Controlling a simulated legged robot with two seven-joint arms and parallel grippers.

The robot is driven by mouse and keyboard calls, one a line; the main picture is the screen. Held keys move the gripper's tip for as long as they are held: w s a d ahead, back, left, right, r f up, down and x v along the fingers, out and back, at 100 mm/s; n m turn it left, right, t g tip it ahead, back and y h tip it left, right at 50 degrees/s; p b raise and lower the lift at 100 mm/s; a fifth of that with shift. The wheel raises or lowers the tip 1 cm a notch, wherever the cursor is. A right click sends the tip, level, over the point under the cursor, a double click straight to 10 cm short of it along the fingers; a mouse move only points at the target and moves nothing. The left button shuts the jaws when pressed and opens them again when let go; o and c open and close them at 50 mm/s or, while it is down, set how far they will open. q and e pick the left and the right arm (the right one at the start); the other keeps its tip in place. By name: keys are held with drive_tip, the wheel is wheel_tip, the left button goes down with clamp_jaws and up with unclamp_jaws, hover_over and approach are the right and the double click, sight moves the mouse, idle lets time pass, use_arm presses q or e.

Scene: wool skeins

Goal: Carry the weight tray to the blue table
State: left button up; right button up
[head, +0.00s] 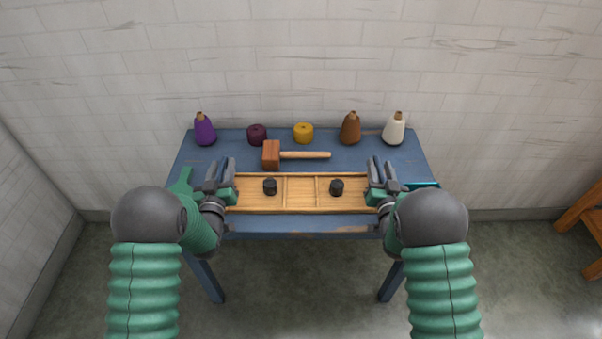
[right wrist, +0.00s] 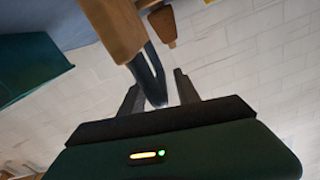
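The weight tray (head: 300,205) is a long, light wooden tray with dividers, lying lengthwise across the front half of the blue table (head: 300,226). Two black weights, left (head: 270,187) and right (head: 337,187), stand in it. My left gripper (head: 220,172) is at its left end, and my right gripper (head: 381,172) at its right end. In the right wrist view, my right fingers (right wrist: 158,95) are spread, with a dark handle (right wrist: 152,76) at the end of the wooden tray (right wrist: 108,28) between them and gaps showing. The left fingers also look apart; their contact is unclear.
Purple (head: 204,130), brown (head: 351,129) and white (head: 394,130) cones and maroon (head: 257,134) and yellow (head: 303,133) skeins line the back. A mallet (head: 272,155) lies just behind the tray. A teal object (head: 425,185) is at right, a green one (head: 182,182) at left.

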use_arm(q)
drive_tip(key=shift+f, duration=0.1)
drive_tip(key=shift+s, duration=0.2)
use_arm(e)
drive_tip(key=shift+f, duration=0.1)
use_arm(q)
drive_tip(key=s, duration=1.1)
drive_tip(key=shift+s, duration=0.25)
use_arm(e)
drive_tip(key=s, duration=1.2)
use_arm(q)
drive_tip(key=shift+f, duration=0.1)
use_arm(e)
drive_tip(key=shift+w+d, duration=0.1)
